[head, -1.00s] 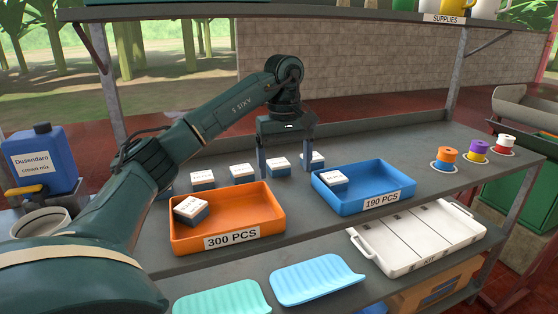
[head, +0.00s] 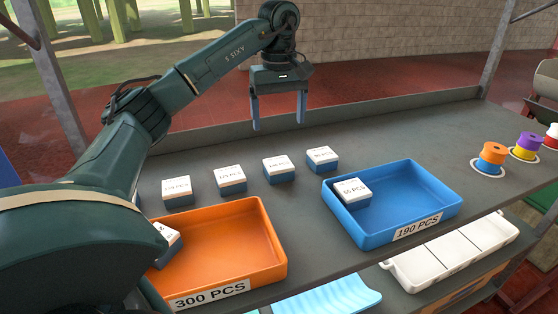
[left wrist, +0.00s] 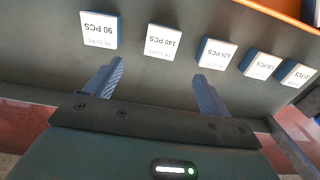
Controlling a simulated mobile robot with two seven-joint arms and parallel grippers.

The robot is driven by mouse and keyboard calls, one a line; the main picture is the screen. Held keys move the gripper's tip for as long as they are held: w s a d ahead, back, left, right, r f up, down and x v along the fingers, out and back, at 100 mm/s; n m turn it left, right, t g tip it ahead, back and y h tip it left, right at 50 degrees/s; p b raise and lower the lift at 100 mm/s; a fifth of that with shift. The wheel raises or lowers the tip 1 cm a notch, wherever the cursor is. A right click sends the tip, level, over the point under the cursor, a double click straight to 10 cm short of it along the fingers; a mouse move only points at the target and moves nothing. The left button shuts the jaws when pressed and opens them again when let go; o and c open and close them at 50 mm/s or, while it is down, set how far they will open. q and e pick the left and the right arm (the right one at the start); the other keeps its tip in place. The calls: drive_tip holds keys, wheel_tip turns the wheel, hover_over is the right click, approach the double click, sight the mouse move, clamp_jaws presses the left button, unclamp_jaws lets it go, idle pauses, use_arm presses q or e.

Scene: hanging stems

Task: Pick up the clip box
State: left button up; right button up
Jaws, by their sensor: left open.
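Several clip boxes, white-topped with dark blue sides, stand in a row on the grey bench. In the head view they include the rightmost box (head: 322,159), the 140 PCS box (head: 279,168), the 125 PCS box (head: 230,180) and a left box (head: 177,190). My left gripper (head: 278,122) is open and empty, pointing down above and behind the row. In the left wrist view, my left gripper (left wrist: 158,72) has its fingers apart, with the 90 PCS box (left wrist: 99,30) and the 140 PCS box (left wrist: 161,41) beyond the tips. My right gripper is not in view.
A blue tray (head: 440,208) labelled 190 PCS holds one box (head: 352,191). An orange tray (head: 272,235) labelled 300 PCS holds another box, partly hidden by my arm. Colored spools (head: 490,157) stand at the right. The bench between them and the blue tray is clear.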

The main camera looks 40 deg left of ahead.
sight(278, 163)
use_arm(q)
drive_tip(key=f, duration=1.3)
drive_tip(key=shift+s+d+b, duration=0.1)
drive_tip(key=shift+s+b, duration=0.15)
drive_tip(key=shift+b, duration=0.1)
drive_tip(key=c, duration=1.1)
